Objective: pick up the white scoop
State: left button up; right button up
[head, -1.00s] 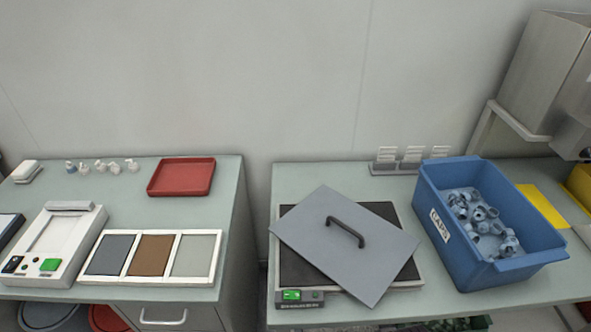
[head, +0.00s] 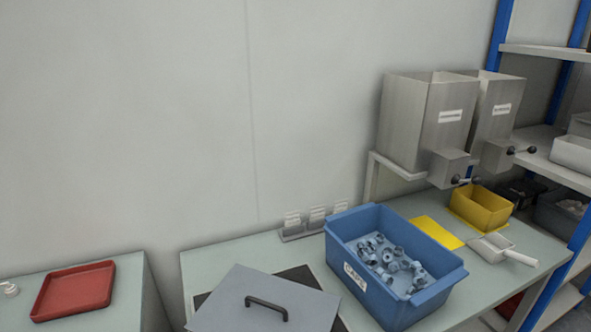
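The white scoop (head: 502,249) lies on the right part of the table in the head view. Its open pan is toward the left and its handle points to the right, near the table's right edge. It lies to the right of the blue bin and in front of the yellow bin. Neither of my grippers shows in the head view.
A blue bin (head: 343,224) of caps stands left of the scoop, with a flat yellow sheet (head: 438,232) between them. A yellow bin (head: 482,208) sits below two metal hoppers (head: 428,125). A blue-posted shelf (head: 560,150) stands at the right. A grey lid (head: 262,303) lies front left.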

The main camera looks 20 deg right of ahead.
aim_at(492, 247)
jog(key=z, duration=1.95)
jog(key=i+l+u, duration=0.35)
jog(key=l, duration=0.45)
jog(key=l+u, duration=0.35)
jog(key=l, duration=0.5)
jog(key=l+u, duration=0.3)
jog(key=l, duration=0.55)
jog(key=i+l+u, duration=0.3)
jog(key=i+l, duration=0.15)
jog(key=l, duration=0.1)
